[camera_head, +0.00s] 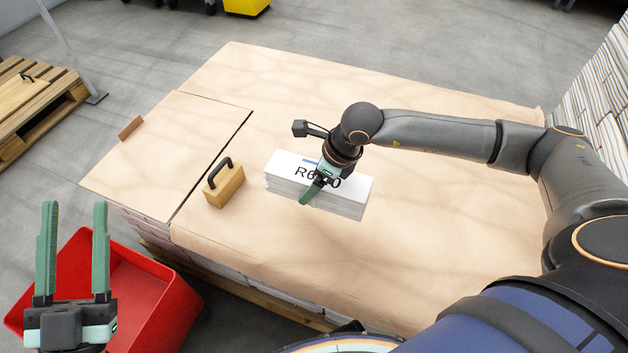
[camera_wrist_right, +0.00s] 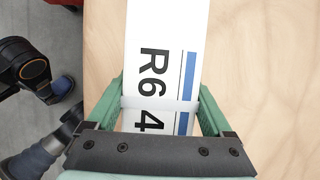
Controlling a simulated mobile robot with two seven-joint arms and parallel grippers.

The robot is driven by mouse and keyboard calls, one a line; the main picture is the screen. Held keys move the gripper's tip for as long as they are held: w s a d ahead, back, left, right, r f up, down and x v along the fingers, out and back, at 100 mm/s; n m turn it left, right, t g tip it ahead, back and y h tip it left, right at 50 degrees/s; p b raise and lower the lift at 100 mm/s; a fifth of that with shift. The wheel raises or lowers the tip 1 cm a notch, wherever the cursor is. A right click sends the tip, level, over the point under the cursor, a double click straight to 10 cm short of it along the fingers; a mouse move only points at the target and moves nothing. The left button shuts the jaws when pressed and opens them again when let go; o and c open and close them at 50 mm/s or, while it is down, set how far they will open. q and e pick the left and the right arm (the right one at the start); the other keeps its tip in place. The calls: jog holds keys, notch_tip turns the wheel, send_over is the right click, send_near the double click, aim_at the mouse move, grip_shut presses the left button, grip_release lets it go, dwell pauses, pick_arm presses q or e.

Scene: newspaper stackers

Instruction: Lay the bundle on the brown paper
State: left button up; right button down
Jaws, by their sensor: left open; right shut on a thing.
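The bundle (camera_head: 340,205) is a white stack of papers with a blue stripe and a label starting "R6". It is at the middle of the brown paper (camera_head: 430,240), which covers a wide pallet stack. My right gripper (camera_head: 314,190) is over the bundle and shut on it. In the right wrist view the bundle (camera_wrist_right: 155,40) lies between the green fingers of the gripper (camera_wrist_right: 160,105), with a white strap across it. I cannot tell if its underside touches the paper. My left gripper (camera_head: 73,250) is open and empty over the red bin.
A wooden block with a black handle (camera_head: 224,186) stands on the brown paper left of the bundle. A red bin (camera_head: 165,300) is at the lower left. A small brown block (camera_head: 131,127) lies at the sheet's left edge. Newspaper stacks (camera_head: 600,100) stand at right.

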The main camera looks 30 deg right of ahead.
jog(key=shift+w+r, duration=0.1)
jog(key=shift+w, duration=0.05)
jog(key=shift+f+b, duration=0.25)
jog(key=shift+b, duration=0.05)
pick_arm(q)
jog(key=s+r+m+h+b, duration=0.2)
jog(key=s+r+m+h, duration=0.2)
jog(key=s+r+h, duration=0.15)
pick_arm(e)
notch_tip(320, 180, down, 2)
jog(key=shift+f, duration=0.1)
notch_tip(320, 180, down, 2)
jog(key=shift+f+b, duration=0.1)
jog(key=shift+b, duration=0.8)
pick_arm(q)
jog(key=shift+n, duration=0.3)
jog(key=shift+w+d+f+b, duration=0.2)
jog(key=shift+f+b, duration=0.2)
jog(key=shift+f, duration=0.45)
jog(key=shift+w+d+f+b, duration=0.2)
jog(key=shift+f+b, duration=0.15)
jog(key=shift+f, duration=0.55)
jog(key=shift+w+d+f+b, duration=0.2)
jog(key=shift+f+b, duration=0.2)
jog(key=shift+f, duration=0.45)
pick_arm(e)
jog(key=shift+f, duration=1.4)
